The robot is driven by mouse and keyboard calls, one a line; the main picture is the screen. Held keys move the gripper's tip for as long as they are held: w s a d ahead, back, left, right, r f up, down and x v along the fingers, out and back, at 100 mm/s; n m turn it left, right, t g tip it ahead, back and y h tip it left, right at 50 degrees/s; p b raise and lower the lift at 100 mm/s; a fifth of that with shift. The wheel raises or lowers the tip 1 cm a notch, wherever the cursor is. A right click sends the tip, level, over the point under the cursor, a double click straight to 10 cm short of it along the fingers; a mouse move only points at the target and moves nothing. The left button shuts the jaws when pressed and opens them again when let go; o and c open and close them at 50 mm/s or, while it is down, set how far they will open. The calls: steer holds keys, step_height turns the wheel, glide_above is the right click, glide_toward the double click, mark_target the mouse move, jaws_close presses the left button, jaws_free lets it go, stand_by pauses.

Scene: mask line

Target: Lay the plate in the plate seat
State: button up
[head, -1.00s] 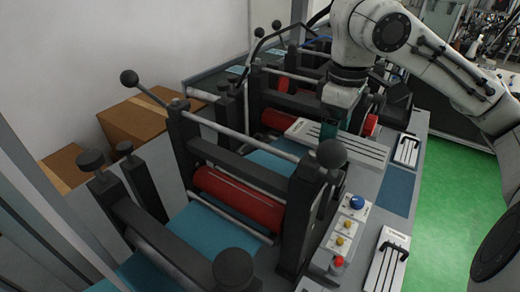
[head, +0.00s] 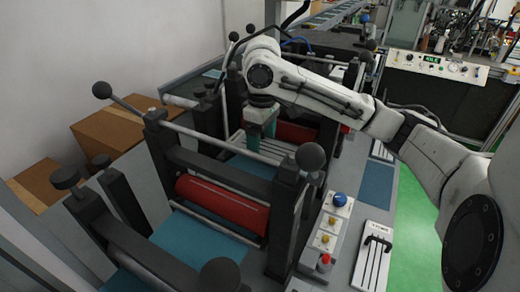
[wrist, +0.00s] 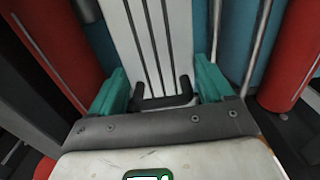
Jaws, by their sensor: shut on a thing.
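The plate (head: 274,149) is a pale, long piece with dark slots, and shows under my arm between two roller frames. In the wrist view the plate (wrist: 152,35) runs away from me, with a black handle (wrist: 160,101) at its near end. My gripper (wrist: 160,88) has its teal fingers on either side of the handle, shut on the plate. In the head view my gripper (head: 259,133) points down at the plate's left part. I cannot clearly pick out the plate seat; the plate and my arm cover part of that gap.
Red rollers (head: 222,203) and dark posts with ball knobs (head: 310,157) stand close around. Blue sheet (head: 200,238) runs beneath. Another slotted plate (head: 372,252) lies on the right-hand ledge, near a button box (head: 328,222). A bare blue pad (head: 377,184) lies there too.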

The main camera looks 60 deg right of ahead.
steer(key=shift+w+d+f+p, duration=0.1)
steer(key=shift+w+f+p, duration=0.1)
steer(key=shift+f, duration=0.8)
steer(key=shift+w+f+p, duration=0.1)
steer(key=shift+w+f, duration=0.05)
steer(key=shift+f, duration=0.8)
steer(key=o, duration=1.3)
steer(key=shift+f, duration=0.15)
step_height(320, 180, up, 12)
steer(key=shift+r, duration=0.2)
